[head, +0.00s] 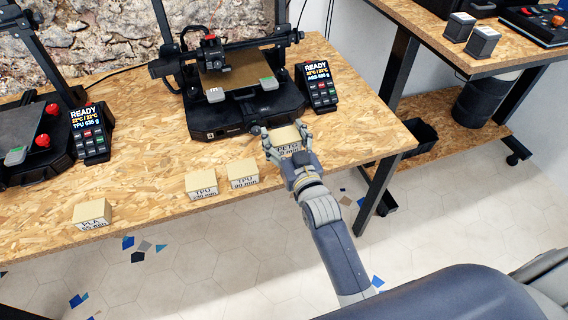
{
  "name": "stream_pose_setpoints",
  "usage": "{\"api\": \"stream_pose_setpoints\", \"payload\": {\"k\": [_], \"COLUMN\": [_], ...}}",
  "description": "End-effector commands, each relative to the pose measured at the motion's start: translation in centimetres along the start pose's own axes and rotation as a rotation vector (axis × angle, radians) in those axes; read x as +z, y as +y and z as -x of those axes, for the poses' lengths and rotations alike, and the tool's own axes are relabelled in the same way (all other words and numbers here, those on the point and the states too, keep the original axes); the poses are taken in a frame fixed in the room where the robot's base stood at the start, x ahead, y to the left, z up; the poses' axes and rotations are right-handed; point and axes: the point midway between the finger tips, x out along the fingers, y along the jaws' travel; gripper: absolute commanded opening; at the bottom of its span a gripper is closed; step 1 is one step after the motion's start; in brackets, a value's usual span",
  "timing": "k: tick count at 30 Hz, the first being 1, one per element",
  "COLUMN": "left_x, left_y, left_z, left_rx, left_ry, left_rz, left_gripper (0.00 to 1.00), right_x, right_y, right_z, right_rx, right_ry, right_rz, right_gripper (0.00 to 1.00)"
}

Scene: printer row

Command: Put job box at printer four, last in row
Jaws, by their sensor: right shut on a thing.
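My right gripper (283,144) is shut on a small cardboard job box (287,139) marked PETG. It holds the box at the table's front edge, in front of the right printer (235,90). I cannot tell whether the box touches the tabletop. This printer is the last at the right end of the table; its screen (318,86) reads READY and ABS. My left gripper is not in view.
Two TPU boxes (201,184) (243,174) and a PLA box (92,215) stand along the front edge of the wooden table (150,190). Another printer's screen (90,132) reads READY, TPU. The tabletop right of the PETG box (365,130) is clear. A second table (440,30) stands at right.

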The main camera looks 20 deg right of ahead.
Motion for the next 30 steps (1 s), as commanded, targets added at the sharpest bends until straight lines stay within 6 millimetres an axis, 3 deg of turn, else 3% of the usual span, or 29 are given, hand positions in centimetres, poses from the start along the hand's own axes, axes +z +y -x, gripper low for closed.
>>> {"api": "stream_pose_setpoints", "payload": {"k": [3,15,29,30], "left_x": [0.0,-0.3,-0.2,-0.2], "left_y": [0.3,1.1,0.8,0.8], "left_z": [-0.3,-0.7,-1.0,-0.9], "left_rx": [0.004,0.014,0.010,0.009], "left_ry": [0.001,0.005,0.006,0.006], "left_rz": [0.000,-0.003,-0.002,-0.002], "left_gripper": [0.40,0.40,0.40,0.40], "right_x": [2.6,7.5,8.5,8.5], "right_y": [0.0,0.1,0.0,0.0], "right_z": [0.0,0.1,0.1,0.1], "right_rx": [0.000,0.001,0.000,0.000], "right_ry": [-0.003,-0.001,0.002,0.001], "right_rz": [0.000,0.000,0.000,0.000], "right_gripper": [0.39,0.39,0.39,0.71]}}
